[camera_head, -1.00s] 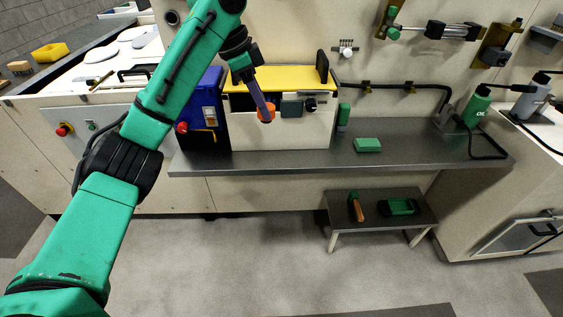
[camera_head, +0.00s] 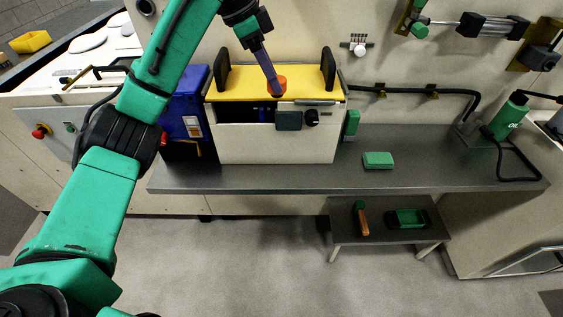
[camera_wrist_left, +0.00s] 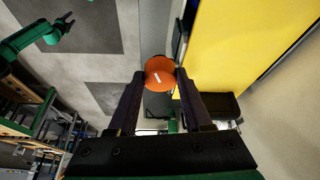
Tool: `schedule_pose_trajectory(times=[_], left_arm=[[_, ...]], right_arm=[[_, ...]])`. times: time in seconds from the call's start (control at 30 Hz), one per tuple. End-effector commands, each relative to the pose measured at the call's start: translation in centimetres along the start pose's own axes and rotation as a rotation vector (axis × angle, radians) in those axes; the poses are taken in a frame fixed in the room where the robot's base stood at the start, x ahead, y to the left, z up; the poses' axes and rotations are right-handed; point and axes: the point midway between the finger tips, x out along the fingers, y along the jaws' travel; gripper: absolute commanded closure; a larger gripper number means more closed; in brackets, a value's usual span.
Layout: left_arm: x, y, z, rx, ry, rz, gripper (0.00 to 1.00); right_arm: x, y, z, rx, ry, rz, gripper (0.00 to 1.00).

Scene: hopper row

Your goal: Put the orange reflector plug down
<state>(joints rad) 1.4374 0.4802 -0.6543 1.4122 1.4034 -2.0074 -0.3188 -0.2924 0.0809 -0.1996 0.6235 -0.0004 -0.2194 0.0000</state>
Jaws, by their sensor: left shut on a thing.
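The orange reflector plug (camera_head: 279,84) is a short round piece. My left gripper (camera_head: 271,76) is shut on it. In the head view the plug shows against the front part of the yellow top (camera_head: 235,83) of the cream hopper; I cannot tell if it touches. In the left wrist view the plug (camera_wrist_left: 160,72) is a disc with a small white mark, between the two dark fingertips. There the yellow surface (camera_wrist_left: 232,50) lies just right of it. A green arm with a small gripper (camera_wrist_left: 66,24), seemingly my right one, shows far off with its fingers apart.
Black upright brackets (camera_head: 328,68) flank the yellow top. A blue box (camera_head: 188,118) stands left of the hopper. A green block (camera_head: 378,160) lies on the grey shelf (camera_head: 440,170), which has free room. A low table (camera_head: 385,232) holds a green tray and an orange-handled tool.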

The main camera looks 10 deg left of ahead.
Motion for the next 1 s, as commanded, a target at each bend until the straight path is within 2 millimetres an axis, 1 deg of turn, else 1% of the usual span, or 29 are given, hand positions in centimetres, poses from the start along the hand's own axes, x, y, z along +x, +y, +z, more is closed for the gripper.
schedule_pose_trajectory(times=[0.07, 0.17, 0.2, 0.33, 0.43, 0.53, 0.7, 0.8, 0.97, 1.0], left_arm=[[1.1, 0.0, 0.5, -0.001, -0.002, 0.001, 1.0], [3.8, 0.0, 1.7, -0.003, -0.005, 0.003, 1.0], [5.0, 0.0, 2.2, -0.003, -0.006, 0.003, 1.0], [8.6, 0.0, 3.7, -0.003, -0.005, 0.004, 1.0], [11.2, 0.0, 4.8, -0.002, -0.005, 0.003, 1.0], [13.8, 0.0, 5.9, -0.003, -0.005, 0.003, 1.0], [18.2, 0.1, 7.8, -0.003, -0.005, 0.003, 1.0], [20.4, 0.0, 8.6, -0.002, -0.004, 0.002, 1.0], [22.6, 0.0, 9.5, -0.001, -0.003, 0.002, 1.0], [23.3, 0.0, 9.8, -0.001, -0.003, 0.002, 1.0]], right_arm=[[0.2, 0.0, -0.3, 0.0, 0.005, 0.0, 0.5], [0.3, 0.0, -0.3, 0.001, 0.005, 0.0, 0.5], [0.4, -0.1, -0.2, 0.001, 0.003, -0.001, 0.5], [0.3, -0.3, 1.2, 0.001, -0.018, -0.005, 0.5], [0.2, -0.5, 1.8, 0.001, -0.028, -0.006, 0.5], [0.1, -0.5, 1.6, 0.001, -0.025, -0.006, 0.5], [-0.1, -0.3, 0.6, 0.001, -0.01, -0.004, 0.5], [-0.3, -0.3, 0.5, 0.001, -0.009, -0.004, 0.5], [-0.4, -0.3, 0.5, 0.001, -0.009, -0.004, 0.5], [-0.4, -0.3, 0.5, 0.001, -0.009, -0.004, 0.5]])
